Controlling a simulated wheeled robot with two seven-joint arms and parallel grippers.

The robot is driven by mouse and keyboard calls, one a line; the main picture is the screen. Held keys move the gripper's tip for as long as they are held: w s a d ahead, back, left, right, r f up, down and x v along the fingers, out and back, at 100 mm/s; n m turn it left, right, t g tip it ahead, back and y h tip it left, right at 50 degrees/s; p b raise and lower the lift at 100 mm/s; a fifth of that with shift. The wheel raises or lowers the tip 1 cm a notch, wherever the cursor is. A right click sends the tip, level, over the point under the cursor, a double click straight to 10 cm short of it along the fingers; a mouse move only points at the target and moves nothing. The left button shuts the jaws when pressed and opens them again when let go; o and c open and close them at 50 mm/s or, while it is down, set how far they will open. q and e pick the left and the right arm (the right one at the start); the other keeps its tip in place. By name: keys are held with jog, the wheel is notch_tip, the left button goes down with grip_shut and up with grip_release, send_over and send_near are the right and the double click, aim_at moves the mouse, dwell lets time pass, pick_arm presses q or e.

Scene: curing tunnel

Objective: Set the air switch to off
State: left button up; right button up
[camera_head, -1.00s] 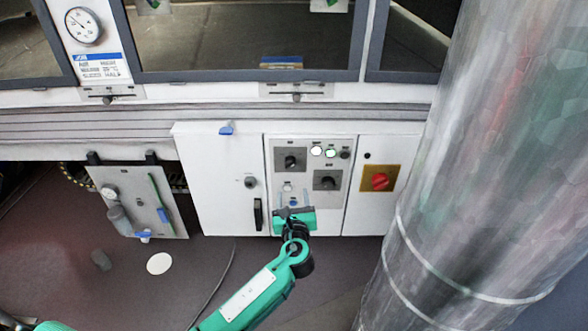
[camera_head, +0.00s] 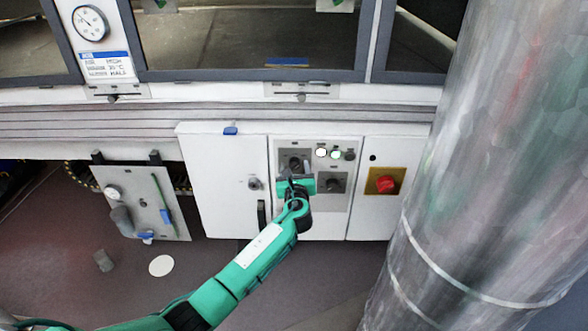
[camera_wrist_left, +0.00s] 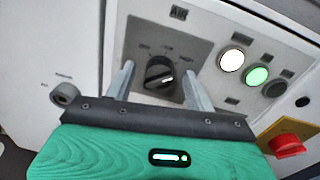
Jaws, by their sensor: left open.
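The air switch is a black rotary knob (camera_wrist_left: 160,76) on a grey plate under an "AIR" label in the left wrist view. A white mark shows on the knob; the position labels around it are too blurred to read. In the head view the knob (camera_head: 295,163) is the upper left one on the control panel, just above my gripper. My left gripper (camera_head: 296,180) is open. In the left wrist view its two fingers (camera_wrist_left: 158,72) stand on either side of the knob. I cannot tell whether they touch it. My right gripper is out of view.
A white lamp (camera_head: 321,152), a green lamp (camera_head: 336,154) and a dark button (camera_head: 349,155) sit right of the knob. A second black knob (camera_head: 333,184) is below right. A red switch on yellow (camera_head: 387,184) is further right. A large metal duct (camera_head: 470,170) stands at right.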

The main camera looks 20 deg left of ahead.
pick_arm(q)
jog(key=shift+c, duration=0.2)
jog(key=c, duration=0.9)
jog(key=shift+c, duration=0.2)
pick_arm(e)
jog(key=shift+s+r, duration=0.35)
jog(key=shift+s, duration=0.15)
